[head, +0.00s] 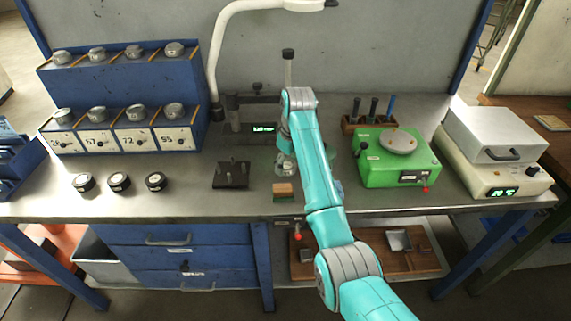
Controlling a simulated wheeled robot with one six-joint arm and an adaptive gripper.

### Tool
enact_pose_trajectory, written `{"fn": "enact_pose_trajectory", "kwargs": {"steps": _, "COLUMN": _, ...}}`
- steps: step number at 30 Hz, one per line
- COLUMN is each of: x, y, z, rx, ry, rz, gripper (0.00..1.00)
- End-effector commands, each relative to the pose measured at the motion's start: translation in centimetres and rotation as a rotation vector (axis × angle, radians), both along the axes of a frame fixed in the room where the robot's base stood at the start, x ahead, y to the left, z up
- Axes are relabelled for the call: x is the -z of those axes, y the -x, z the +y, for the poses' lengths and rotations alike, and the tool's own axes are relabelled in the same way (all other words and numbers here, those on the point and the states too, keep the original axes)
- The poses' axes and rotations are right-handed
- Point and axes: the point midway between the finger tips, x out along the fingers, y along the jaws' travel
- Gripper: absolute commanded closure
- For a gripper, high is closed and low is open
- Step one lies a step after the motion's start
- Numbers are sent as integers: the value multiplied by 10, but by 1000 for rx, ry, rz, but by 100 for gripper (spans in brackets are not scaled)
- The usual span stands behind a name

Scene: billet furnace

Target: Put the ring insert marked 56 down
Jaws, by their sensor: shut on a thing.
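My turquoise arm reaches over the middle of the workbench (235,150). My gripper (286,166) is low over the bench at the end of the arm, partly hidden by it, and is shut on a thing. Its fingertips and what they hold are too small and covered to make out. I cannot read a 56 on any piece. A blue stepped rack (125,92) on the left holds several grey metal ring pieces on two tiers. Its lower tier has numbered white labels, of which 57 and 72 are readable.
Several dark round pieces (119,182) lie in front of the rack. A black plate with pins (233,175) and a wooden block (283,192) are left of and below the gripper. A green device (396,158) and a heater box (492,150) stand right.

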Motion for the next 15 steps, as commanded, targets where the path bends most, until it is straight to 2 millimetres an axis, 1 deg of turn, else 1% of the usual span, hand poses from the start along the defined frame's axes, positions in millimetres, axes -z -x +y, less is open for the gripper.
{"fn": "enact_pose_trajectory", "kwargs": {"steps": 1, "x": 5, "y": 1, "z": -1, "rx": 0, "ry": -1, "rz": -1, "gripper": 99}}
{"fn": "enact_pose_trajectory", "kwargs": {"steps": 3, "x": 9, "y": 2, "z": -2, "rx": -1, "ry": 0, "rz": -2, "gripper": 99}}
{"fn": "enact_pose_trajectory", "kwargs": {"steps": 14, "x": 11, "y": 1, "z": -2, "rx": -1, "ry": 0, "rz": -2, "gripper": 99}}
{"fn": "enact_pose_trajectory", "kwargs": {"steps": 15, "x": 12, "y": 2, "z": -2, "rx": -1, "ry": 0, "rz": 0, "gripper": 29}}
